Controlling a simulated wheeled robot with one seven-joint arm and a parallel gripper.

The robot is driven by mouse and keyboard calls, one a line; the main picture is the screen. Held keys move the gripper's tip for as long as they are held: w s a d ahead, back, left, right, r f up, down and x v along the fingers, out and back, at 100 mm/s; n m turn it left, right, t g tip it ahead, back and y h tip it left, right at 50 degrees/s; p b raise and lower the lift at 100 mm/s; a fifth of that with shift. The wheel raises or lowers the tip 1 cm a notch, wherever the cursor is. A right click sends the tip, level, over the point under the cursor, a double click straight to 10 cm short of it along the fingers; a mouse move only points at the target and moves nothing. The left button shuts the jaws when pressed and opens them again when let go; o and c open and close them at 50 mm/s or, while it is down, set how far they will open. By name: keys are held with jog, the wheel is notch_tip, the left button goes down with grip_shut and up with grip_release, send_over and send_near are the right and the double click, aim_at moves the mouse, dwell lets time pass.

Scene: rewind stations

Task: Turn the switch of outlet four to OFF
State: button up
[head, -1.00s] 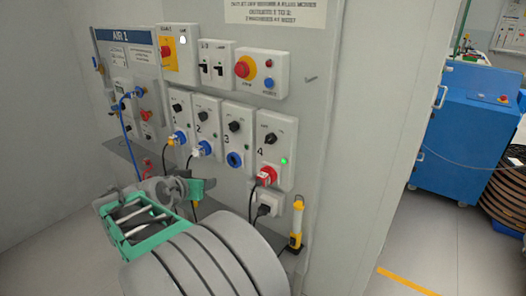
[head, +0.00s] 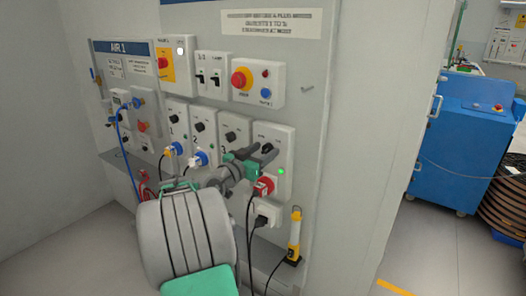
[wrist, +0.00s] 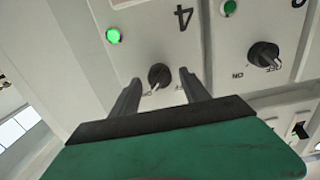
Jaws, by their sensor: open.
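The switch of outlet four is a dark rotary knob (wrist: 159,75) on a light panel marked 4 (wrist: 183,17). In the wrist view it shows between the two dark fingers of my gripper (wrist: 158,82), which are open with a gap on each side of it. Contact cannot be told. The labels by the knob are partly hidden and its setting is hard to read. The outlet's green lamp (wrist: 113,36) is lit. In the head view my gripper (head: 262,152) is at the outlet four panel (head: 285,150), above the red plug (head: 263,187).
Outlet three's knob (wrist: 264,55) sits beside the right finger in the wrist view. A red emergency button (head: 240,79) is above.

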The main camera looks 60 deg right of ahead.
grip_shut()
dwell(0.4)
jog(key=shift+n, duration=0.4)
jog(key=n, duration=0.3)
jog(key=shift+n, duration=0.3)
jog(key=n+p, duration=0.2)
jog(key=n, duration=0.2)
jog(key=shift+w+n, duration=0.15)
jog(key=shift+n, duration=0.15)
jog(key=n+p, duration=0.3)
jog(key=n, duration=0.2)
jog(key=shift+f+n+p, duration=0.15)
jog(key=shift+n+p, duration=1.25)
jog(key=shift+n, duration=0.6)
